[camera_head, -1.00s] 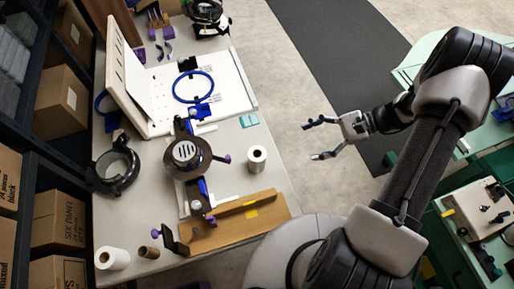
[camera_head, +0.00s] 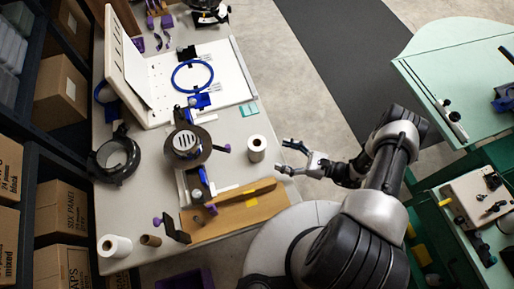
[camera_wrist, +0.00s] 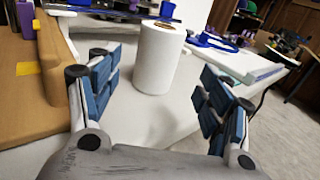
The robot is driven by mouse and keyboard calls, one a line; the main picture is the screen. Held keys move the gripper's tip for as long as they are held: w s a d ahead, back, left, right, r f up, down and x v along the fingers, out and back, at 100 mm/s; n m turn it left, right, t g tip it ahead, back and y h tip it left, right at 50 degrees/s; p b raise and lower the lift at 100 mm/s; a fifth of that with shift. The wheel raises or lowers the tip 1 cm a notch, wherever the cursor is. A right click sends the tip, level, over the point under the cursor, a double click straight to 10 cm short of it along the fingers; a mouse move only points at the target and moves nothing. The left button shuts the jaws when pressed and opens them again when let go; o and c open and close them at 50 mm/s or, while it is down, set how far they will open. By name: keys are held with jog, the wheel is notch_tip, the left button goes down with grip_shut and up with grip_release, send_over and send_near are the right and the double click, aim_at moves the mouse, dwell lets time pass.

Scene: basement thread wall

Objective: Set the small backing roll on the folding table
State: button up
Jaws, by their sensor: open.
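A white backing roll (camera_head: 257,148) with a brown core stands upright on the pale grey table (camera_head: 232,152), near its right edge. My gripper (camera_head: 285,157) is open and empty, just to the right of this roll, its fingers pointing left at it. In the wrist view the roll (camera_wrist: 158,62) stands ahead, between the two blue-padded fingers and apart from both. A second white roll (camera_head: 115,246) stands at the table's front left corner. A mint-green table (camera_head: 425,65) is at the upper right. I cannot tell which table is the folding one.
A brown angled board (camera_head: 235,212) lies just in front of the roll. A round dark machine (camera_head: 187,150) is to its left, and a white board with a blue hoop (camera_head: 193,81) behind. A small brown roll (camera_head: 151,240) stands front left.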

aim_at(259, 147)
jog(key=b+x, duration=0.1)
jog(key=x, duration=0.9)
jog(key=shift+s, duration=0.15)
jog(key=shift+c, duration=0.4)
jog(key=c, duration=1.2)
jog(key=shift+c, duration=0.2)
jog(key=shift+r, duration=0.1)
notch_tip(259, 147, up, 20)
jog(key=p, duration=0.6)
jog(key=w+d+r+m+t+h+b, duration=0.2)
jog(key=w+d+r+m+t+h, duration=0.2)
jog(key=d+r+m+t+h, duration=0.3)
jog(key=d+r+t+h, duration=0.1)
jog(key=d+r+t, duration=0.1)
jog(key=d, duration=0.2)
jog(key=shift+w+d+r+m+b, duration=0.2)
jog(key=shift+d+r+m+b, duration=0.1)
jog(key=shift+r+m, duration=0.1)
